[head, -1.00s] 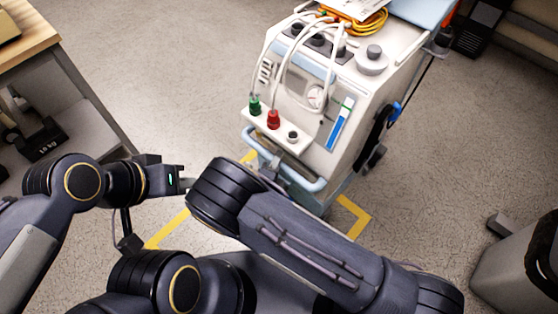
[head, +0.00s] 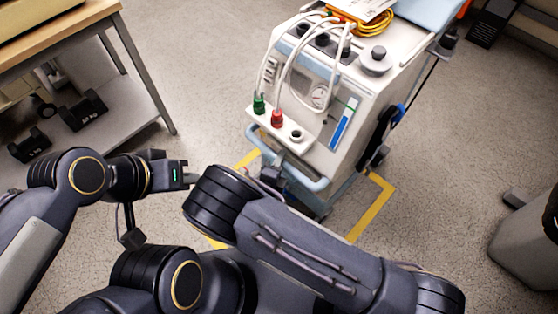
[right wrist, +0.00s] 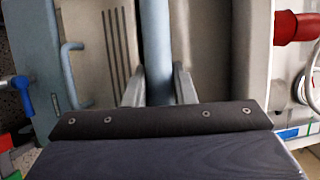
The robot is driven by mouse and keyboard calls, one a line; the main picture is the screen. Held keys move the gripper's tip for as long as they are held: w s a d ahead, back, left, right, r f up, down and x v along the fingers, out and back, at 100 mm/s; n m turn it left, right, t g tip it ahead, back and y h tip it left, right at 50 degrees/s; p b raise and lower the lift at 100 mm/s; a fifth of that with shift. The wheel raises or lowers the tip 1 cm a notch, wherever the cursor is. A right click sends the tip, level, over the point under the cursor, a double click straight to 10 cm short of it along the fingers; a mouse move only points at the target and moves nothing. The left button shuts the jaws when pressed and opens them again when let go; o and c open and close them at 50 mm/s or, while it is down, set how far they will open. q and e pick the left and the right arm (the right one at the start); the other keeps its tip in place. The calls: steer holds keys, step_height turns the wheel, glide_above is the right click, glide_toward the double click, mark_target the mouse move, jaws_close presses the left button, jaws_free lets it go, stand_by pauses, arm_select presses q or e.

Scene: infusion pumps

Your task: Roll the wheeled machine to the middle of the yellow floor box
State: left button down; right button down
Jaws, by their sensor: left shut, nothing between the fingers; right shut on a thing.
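The wheeled machine (head: 335,95) is a white cabinet with a pale blue front handle (head: 306,182), white hoses and green and red connectors. It stands upright over part of the yellow floor box (head: 371,212). Yellow strips show to its left and right and in front of it; my arm and the machine hide the rest. My right gripper (right wrist: 158,90) is shut on the blue handle bar (right wrist: 155,40) in the right wrist view; in the head view my arm partly hides it. My left gripper (head: 190,178) is shut and empty, left of the machine and apart from it.
A wooden-topped table (head: 60,35) with a lower shelf holding black items stands at the left. A grey bin (head: 525,235) stands at the lower right. A dark object (head: 488,25) lies at the far right. Open floor shows between the table and the machine.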

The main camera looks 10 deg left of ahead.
steer(key=shift+a+f, duration=0.15)
steer(key=c, duration=1.2)
jaws_free()
arm_select(q)
steer(key=shift+a, duration=0.1)
arm_select(e)
steer(key=shift+s, duration=0.1)
